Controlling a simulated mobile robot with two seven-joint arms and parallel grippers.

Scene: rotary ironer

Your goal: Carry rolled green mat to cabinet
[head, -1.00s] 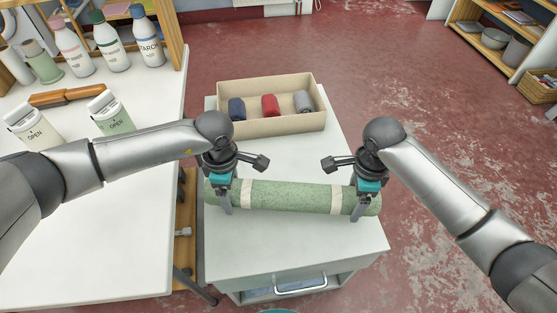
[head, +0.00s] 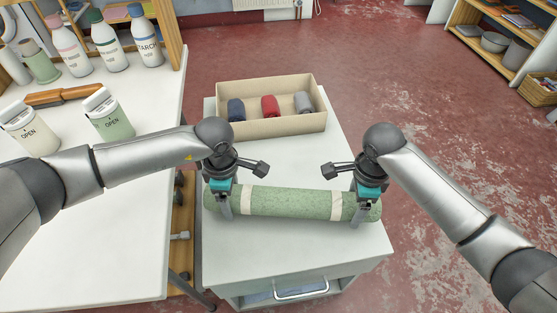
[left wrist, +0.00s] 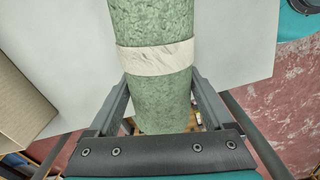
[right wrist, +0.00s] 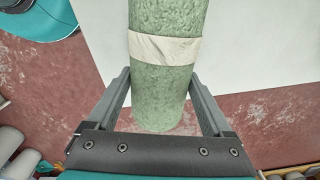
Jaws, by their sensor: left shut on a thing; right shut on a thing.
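The rolled green mat (head: 290,203) lies crosswise over the white top of a cabinet (head: 290,250) with a handle on its front. Two pale bands wrap the roll near its ends. My left gripper (head: 224,208) is shut on the mat's left end, outside the left band. My right gripper (head: 364,212) is shut on the right end, outside the right band. In the left wrist view the mat (left wrist: 155,95) sits between both fingers; the right wrist view shows the mat (right wrist: 165,90) likewise. I cannot tell whether the mat touches the top.
A cardboard box (head: 270,128) with several small rolls stands at the back of the cabinet top. A white table (head: 110,230) with bottles and cartons is close on the left. Shelves (head: 510,50) stand at the far right. The red floor is clear on the right.

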